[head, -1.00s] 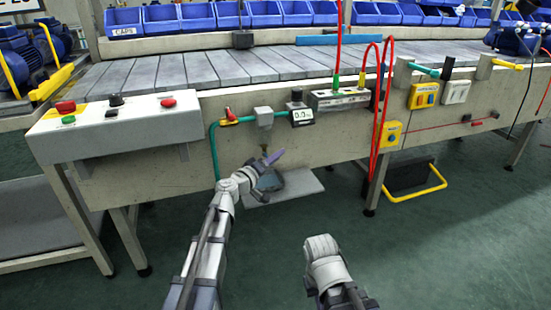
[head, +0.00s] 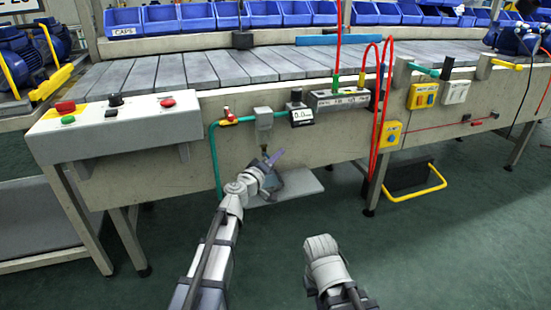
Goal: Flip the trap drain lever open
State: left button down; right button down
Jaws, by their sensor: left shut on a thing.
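My left gripper (head: 273,160) is just below this fitting, tilted up to the right. It is shut on a small part there, which seems to be the drain lever.
A green pipe (head: 213,158) with a red-handled valve (head: 228,116) runs left of the trap. A small display box (head: 301,117) is to its right. A grey tray (head: 300,185) lies below the gripper. Red hoses (head: 374,130) hang farther right. The front floor is clear.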

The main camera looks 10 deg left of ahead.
pick_arm(q)
jog(key=shift+w+d+n+t+y, duration=0.15)
jog(key=shift+w+n+y, duration=0.35)
jog(key=shift+n+y, duration=1.1)
jog(key=shift+w+n+t+y, duration=0.1)
jog(key=shift+w+n+y, duration=0.6)
jog(key=shift+y, duration=1.5)
jog(key=shift+w+d+n+t+y, duration=0.15)
jog(key=shift+w+n+y, duration=0.2)
jog(key=shift+n+y, duration=1.3)
jog(key=shift+a+y, duration=0.15)
jog(key=shift+y, duration=0.3)
jog(key=c, duration=0.7)
grip_release()
jog(key=v, duration=0.7)
jog(key=shift+s, duration=0.4)
